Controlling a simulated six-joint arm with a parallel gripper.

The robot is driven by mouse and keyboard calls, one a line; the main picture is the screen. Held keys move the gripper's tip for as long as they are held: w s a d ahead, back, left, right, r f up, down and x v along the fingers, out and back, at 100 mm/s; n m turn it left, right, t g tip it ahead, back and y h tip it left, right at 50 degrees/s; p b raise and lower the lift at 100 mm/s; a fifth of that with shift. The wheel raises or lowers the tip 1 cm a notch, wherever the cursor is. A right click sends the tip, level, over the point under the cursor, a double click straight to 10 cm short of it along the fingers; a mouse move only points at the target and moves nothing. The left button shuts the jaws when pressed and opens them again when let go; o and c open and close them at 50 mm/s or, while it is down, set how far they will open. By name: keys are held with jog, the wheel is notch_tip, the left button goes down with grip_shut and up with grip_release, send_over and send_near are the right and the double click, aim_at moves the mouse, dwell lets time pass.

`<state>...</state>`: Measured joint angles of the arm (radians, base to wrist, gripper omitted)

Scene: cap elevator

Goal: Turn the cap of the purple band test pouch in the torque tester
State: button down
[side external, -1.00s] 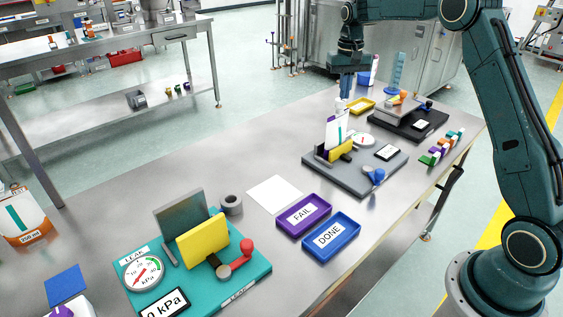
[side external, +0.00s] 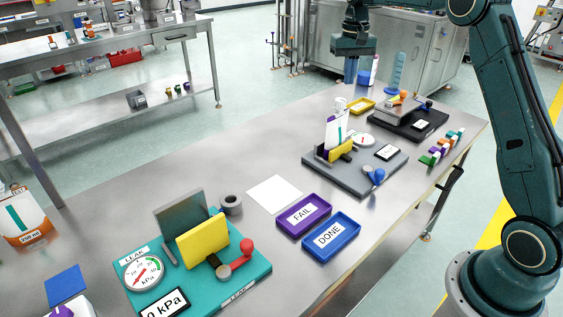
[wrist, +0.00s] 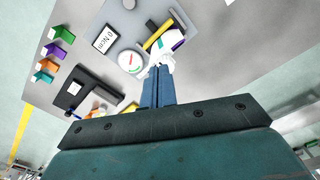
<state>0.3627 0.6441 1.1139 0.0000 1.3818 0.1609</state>
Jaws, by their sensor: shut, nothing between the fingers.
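The test pouch (side external: 335,131) stands upright in the torque tester (side external: 333,174), a grey base with a yellow clamp (side external: 341,151), a round dial (side external: 362,139) and a blue lever (side external: 374,176). Its purple band is partly hidden behind the clamp. The white cap (side external: 340,104) is on top of the pouch. My gripper (side external: 350,82) is above the cap, apart from it, its blue fingers pointing down. In the wrist view the shut, empty fingers (wrist: 158,70) overlap the white cap area (wrist: 162,57). The tester's display (wrist: 105,40) appears to read 0 Ncm.
A black device (side external: 408,122) and a yellow tray (side external: 361,106) stand behind the tester. A purple FAIL tray (side external: 303,214), a blue DONE tray (side external: 331,236) and a teal leak tester (side external: 250,268) are nearer. The table's left middle is clear.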

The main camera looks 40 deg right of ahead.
jog(key=shift+f, duration=0.25)
notch_tip(320, 180, down, 7)
jog(key=shift+r, duration=0.15)
dwell(0.5)
jog(key=shift+w+d, duration=0.25)
jog(key=shift+w, duration=0.3)
dwell(1.5)
jog(key=shift+a, duration=0.2)
dwell(0.7)
jog(key=shift+s+a, duration=0.2)
jog(key=shift+s, duration=0.05)
dwell(0.4)
jog(key=shift+r, duration=0.1)
notch_tip(320, 180, up, 6)
jog(key=shift+f, duration=0.1)
dwell(0.7)
